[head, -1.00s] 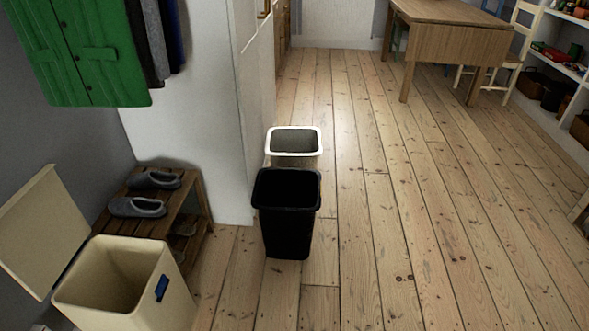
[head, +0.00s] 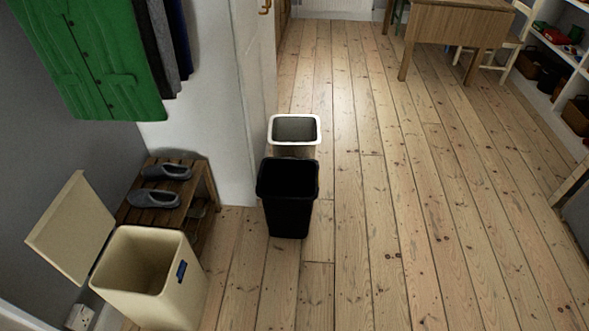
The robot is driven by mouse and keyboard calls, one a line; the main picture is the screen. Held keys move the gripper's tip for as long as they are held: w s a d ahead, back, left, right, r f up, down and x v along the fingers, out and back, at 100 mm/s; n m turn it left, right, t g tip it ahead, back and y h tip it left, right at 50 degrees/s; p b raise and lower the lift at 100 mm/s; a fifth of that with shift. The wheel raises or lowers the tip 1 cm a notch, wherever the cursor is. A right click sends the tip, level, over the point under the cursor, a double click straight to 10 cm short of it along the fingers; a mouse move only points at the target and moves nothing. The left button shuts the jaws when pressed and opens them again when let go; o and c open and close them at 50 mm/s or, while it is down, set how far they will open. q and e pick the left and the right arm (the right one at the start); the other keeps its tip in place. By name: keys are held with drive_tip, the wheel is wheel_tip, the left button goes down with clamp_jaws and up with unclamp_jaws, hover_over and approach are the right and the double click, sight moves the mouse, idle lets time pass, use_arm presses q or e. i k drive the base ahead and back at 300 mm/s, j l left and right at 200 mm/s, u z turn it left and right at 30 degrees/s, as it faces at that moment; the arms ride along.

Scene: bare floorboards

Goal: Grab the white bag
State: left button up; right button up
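No white bag can be made out for certain in the head view. The closest match in colour is a bin with a white rim (head: 294,145), open at the top, standing on the floor behind a black bin (head: 288,206). The black bin hides its lower front. A cream lidded bin (head: 186,284) stands open at the lower left, its lid (head: 72,228) tilted back toward the wall. Neither of my grippers is in view.
A wooden shoe rack (head: 206,186) with grey slippers (head: 154,199) stands by the left wall under hanging clothes (head: 95,60). A wooden table (head: 455,38) and shelves stand far right. The floorboards (head: 400,210) in the middle and right are clear.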

sight(290, 135)
drive_tip(key=i+l, duration=0.9)
drive_tip(key=l, duration=0.2)
drive_tip(key=i+l+u, duration=0.1)
drive_tip(key=i+l, duration=0.6)
drive_tip(key=i, duration=0.2)
drive_tip(key=i+l, duration=0.25)
drive_tip(key=i, duration=0.2)
